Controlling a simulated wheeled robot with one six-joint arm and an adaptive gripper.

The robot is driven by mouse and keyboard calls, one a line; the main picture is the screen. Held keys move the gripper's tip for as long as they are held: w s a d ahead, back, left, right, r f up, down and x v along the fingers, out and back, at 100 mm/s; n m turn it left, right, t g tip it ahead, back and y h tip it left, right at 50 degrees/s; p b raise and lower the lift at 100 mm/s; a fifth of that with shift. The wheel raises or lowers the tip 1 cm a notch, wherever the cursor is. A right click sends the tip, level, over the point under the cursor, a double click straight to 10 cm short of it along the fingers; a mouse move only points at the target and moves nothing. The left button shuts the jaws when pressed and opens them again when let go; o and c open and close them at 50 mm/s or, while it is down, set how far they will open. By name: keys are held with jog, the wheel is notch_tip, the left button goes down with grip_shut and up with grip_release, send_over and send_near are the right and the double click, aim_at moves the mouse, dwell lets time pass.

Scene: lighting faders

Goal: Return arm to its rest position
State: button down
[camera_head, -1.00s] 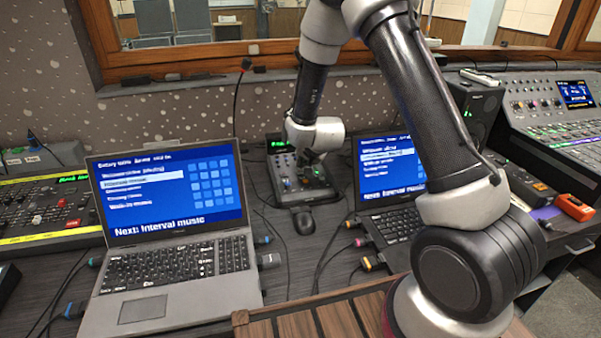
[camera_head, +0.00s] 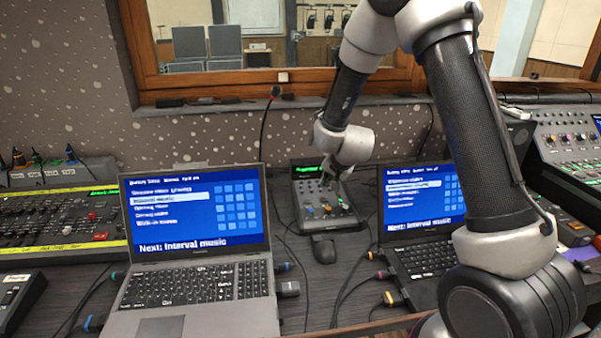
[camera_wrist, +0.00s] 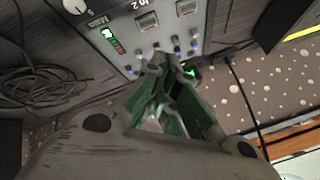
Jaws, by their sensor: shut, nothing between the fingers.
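My gripper (camera_wrist: 162,72) is shut and empty in the wrist view, its green-edged fingers together, with the top of a small grey control box (camera_wrist: 150,40) beyond the tips. In the head view my gripper (camera_head: 328,180) is small and partly hidden by the wrist, over the back part of the same small fader box (camera_head: 325,208). I cannot tell whether the fingertips touch the box. My arm reaches down to it from the upper right.
A left laptop (camera_head: 195,210) and a right laptop (camera_head: 425,200) flank the box. A mouse (camera_head: 323,250) lies in front of it. A microphone stalk (camera_head: 265,125) rises behind. A fader desk (camera_head: 60,222) stands left, a larger mixer (camera_head: 570,140) right. Loose cables (camera_wrist: 50,85) lie nearby.

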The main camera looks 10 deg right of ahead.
jog(key=s+f+g, duration=0.1)
jog(key=s, duration=0.1)
jog(key=s+f+n+g, duration=0.1)
jog(key=s+f+n, duration=0.1)
jog(key=s, duration=0.1)
jog(key=shift+s+a+f+g, duration=0.15)
jog(key=shift+s+a+g, duration=0.15)
jog(key=shift+g, duration=0.1)
jog(key=s+d+r+n, duration=0.1)
jog(key=s+d+r, duration=0.4)
jog(key=s+r, duration=0.3)
jog(key=s+d+r+n, duration=0.2)
jog(key=s+d+r, duration=0.3)
jog(key=s+r, duration=0.4)
jog(key=s+d+r+n+h, duration=0.1)
jog(key=s+d+r, duration=0.3)
jog(key=s+r, duration=0.5)
jog(key=shift+s+d+n+g, duration=0.4)
jog(key=shift+s+n, duration=0.1)
jog(key=shift+s, duration=2.8)
